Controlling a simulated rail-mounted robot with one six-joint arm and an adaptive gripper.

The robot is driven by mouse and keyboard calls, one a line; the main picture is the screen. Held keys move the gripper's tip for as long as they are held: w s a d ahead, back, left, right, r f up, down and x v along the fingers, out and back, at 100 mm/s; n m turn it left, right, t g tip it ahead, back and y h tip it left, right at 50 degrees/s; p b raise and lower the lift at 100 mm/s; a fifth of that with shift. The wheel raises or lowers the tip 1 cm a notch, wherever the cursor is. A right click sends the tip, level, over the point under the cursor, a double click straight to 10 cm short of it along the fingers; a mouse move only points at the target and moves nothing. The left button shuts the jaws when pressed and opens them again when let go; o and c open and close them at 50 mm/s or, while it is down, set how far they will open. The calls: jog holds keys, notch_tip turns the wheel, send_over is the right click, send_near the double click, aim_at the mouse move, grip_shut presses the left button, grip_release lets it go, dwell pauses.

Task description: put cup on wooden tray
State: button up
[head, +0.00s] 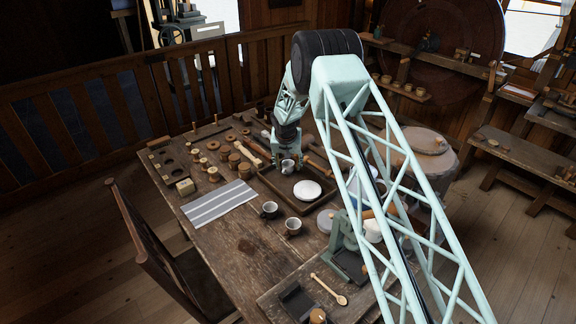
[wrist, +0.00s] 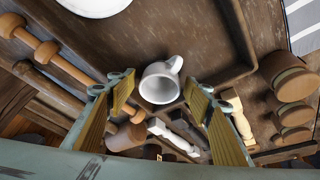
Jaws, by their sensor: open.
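A white cup (head: 287,167) is inside the wooden tray (head: 279,196), near its far edge. In the wrist view the cup (wrist: 160,84) looks upright over the tray floor (wrist: 150,38), its handle towards the upper right. My gripper (head: 285,161) is open, its yellow-padded fingers (wrist: 160,90) on either side of the cup with gaps showing. A white plate (head: 307,190) lies in the tray beside the cup; its edge shows in the wrist view (wrist: 94,6). Whether the cup's base touches the tray cannot be told, as the base is hidden.
Two dark cups, one (head: 269,209) and another (head: 293,226), stand in front of the tray. A striped cloth (head: 219,202) lies to the left. Turned spools and round wooden boxes (head: 244,170) stand left of the tray. The table's front left is clear.

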jog(key=shift+r, duration=0.15)
jog(key=v, duration=1.1)
jog(key=shift+s+r, duration=0.25)
jog(key=shift+r, duration=0.1)
dwell(0.8)
